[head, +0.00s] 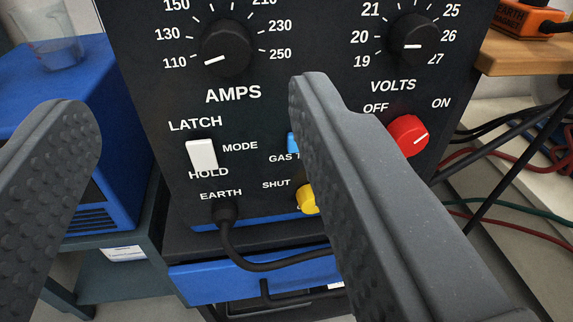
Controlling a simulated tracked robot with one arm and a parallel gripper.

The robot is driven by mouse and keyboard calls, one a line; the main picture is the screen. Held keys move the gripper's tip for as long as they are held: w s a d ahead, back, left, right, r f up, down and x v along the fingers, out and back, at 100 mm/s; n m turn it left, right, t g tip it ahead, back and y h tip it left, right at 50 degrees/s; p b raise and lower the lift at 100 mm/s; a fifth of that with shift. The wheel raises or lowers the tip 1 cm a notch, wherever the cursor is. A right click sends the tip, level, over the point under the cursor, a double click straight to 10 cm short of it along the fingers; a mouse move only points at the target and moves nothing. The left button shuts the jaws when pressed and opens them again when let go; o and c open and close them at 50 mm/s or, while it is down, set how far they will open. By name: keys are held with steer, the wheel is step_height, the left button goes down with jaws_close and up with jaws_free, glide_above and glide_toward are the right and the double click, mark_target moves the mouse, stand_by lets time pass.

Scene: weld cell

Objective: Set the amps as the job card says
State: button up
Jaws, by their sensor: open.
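The black amps knob (227,47) is on the front of the black welder panel (140,85), at the upper middle of the head view. Its white pointer line points lower left, toward the 110 mark. The scale numbers around it run from 110 to 250, with the top ones cut off by the picture edge. My gripper (192,93) is open and empty, its two dark ridged fingers wide apart in the foreground. The amps knob shows above and between the fingertips; I see no contact. No job card shows in this view.
The volts knob (418,42) and red off/on knob (407,135) are to the right. A white latch/hold switch (201,154) is below the amps knob. My right finger partly hides the blue gas switch and yellow shut knob (307,199). An earth cable (255,264) hangs below.

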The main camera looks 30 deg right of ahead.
mark_target(229, 53)
steer(key=shift+d+f+b+x, duration=0.1)
steer(key=shift+f+b+x, duration=0.35)
steer(key=shift+x, duration=1.7)
steer(key=shift+d+f+b+x, duration=0.15)
steer(key=shift+f+b+x, duration=0.3)
steer(key=shift+x, duration=1.7)
steer(key=shift+d+f+b+x, duration=0.1)
steer(key=shift+f+b+x, duration=0.35)
steer(key=shift+x, duration=1.7)
steer(key=shift+s+r, duration=0.1)
steer(key=c, duration=0.9)
steer(key=shift+s+d, duration=0.1)
steer(key=shift+d, duration=0.2)
steer(key=shift+c, duration=0.2)
steer(key=shift+a+m, duration=0.25)
steer(key=shift+m, duration=0.05)
